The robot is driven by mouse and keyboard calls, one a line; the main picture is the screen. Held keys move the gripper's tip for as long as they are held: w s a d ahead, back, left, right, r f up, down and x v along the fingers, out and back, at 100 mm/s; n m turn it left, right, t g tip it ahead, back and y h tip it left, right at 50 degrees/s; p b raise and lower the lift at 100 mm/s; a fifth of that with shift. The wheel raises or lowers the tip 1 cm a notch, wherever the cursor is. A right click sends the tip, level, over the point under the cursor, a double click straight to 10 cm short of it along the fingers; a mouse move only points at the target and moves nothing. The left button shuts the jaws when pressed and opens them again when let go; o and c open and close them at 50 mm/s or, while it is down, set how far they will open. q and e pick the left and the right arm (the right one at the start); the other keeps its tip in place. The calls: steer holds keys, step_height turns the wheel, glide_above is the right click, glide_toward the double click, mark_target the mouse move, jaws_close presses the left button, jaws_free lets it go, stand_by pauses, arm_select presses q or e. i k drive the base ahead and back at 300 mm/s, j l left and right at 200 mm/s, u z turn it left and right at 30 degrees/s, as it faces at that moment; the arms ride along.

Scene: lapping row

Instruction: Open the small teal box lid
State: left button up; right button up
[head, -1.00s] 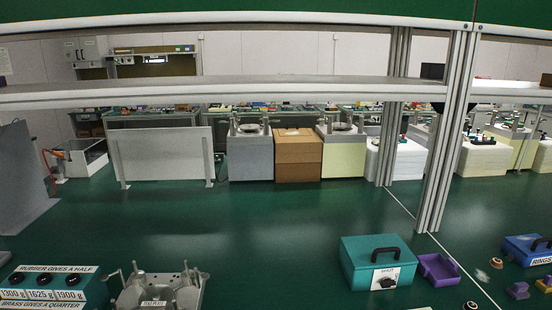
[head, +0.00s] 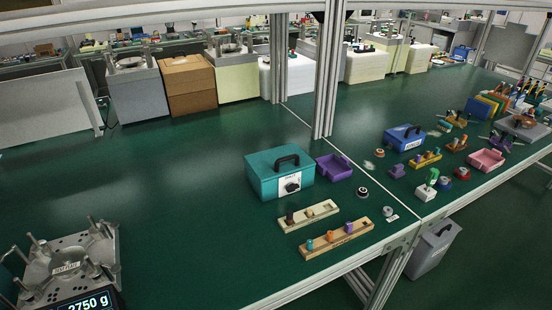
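The small teal box (head: 262,178) stands on the green bench top, right of the middle in the head view. Its lid is shut, with a black carrying handle (head: 286,160) on top. A white label with a black knob or latch (head: 291,187) is on its front face. Neither of my grippers shows in this view.
A purple tray (head: 334,167) sits just right of the box. Wooden peg racks (head: 340,237) lie in front of it near the bench edge. A metal post (head: 328,80) rises behind. A metal fixture (head: 70,262) stands at lower left. Bench left of the box is clear.

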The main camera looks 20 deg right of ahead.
mark_target(277, 162)
steer(key=i+l+u, duration=0.1)
steer(key=l, duration=0.3)
steer(key=i+l, duration=0.15)
steer(key=l, duration=0.25)
steer(key=i+l+u, duration=0.15)
steer(key=l, duration=0.3)
